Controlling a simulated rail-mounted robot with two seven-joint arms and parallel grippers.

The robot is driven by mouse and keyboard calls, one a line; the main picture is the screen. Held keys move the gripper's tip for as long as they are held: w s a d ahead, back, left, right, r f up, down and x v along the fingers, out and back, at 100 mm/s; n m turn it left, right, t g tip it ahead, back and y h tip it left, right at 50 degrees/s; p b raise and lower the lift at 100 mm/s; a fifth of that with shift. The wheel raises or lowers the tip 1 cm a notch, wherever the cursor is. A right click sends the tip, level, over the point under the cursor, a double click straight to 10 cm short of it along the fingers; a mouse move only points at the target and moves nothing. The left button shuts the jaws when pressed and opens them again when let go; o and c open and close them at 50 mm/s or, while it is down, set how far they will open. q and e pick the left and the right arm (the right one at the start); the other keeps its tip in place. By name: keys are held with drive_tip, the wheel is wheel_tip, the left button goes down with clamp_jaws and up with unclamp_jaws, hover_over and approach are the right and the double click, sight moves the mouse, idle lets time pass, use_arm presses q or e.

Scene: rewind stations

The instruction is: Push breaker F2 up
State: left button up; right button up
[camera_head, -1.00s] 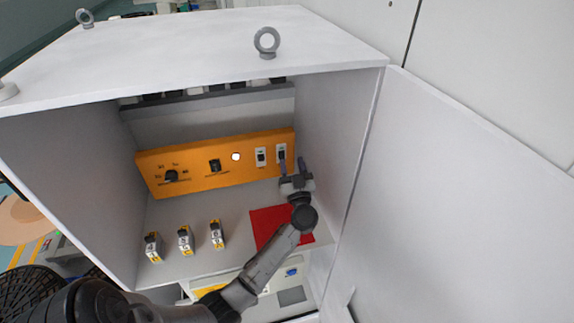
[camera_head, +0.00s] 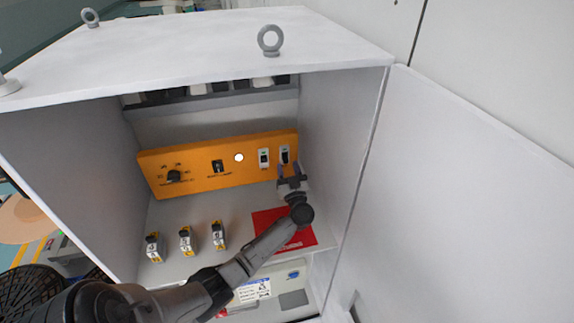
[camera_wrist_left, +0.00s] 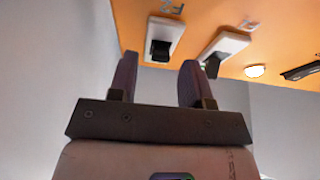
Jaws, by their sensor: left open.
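Breaker F2 (camera_head: 285,153) is the rightmost white switch with a black lever on the orange panel (camera_head: 208,181) inside the cabinet. In the left wrist view, breaker F2 (camera_wrist_left: 165,38) shows with its label beside it. My left gripper (camera_head: 290,172) is open and empty, just below and in front of breaker F2. In the left wrist view, its two fingers (camera_wrist_left: 159,68) point at the panel, with the black lever beyond the gap between them. I cannot tell whether a finger touches the lever. My right gripper is not in view.
A second breaker (camera_head: 264,157) sits just left of F2, beside a white lamp (camera_head: 239,157). A dial (camera_head: 174,175) and a black switch (camera_head: 218,166) are farther left. Several small labelled blocks (camera_head: 186,241) and a red mat (camera_head: 266,222) lie below. The cabinet's side wall (camera_head: 337,140) is close on the right.

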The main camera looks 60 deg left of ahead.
use_arm(q)
drive_tip(key=shift+x, duration=0.75)
drive_tip(key=shift+c, duration=0.3)
clamp_jaws()
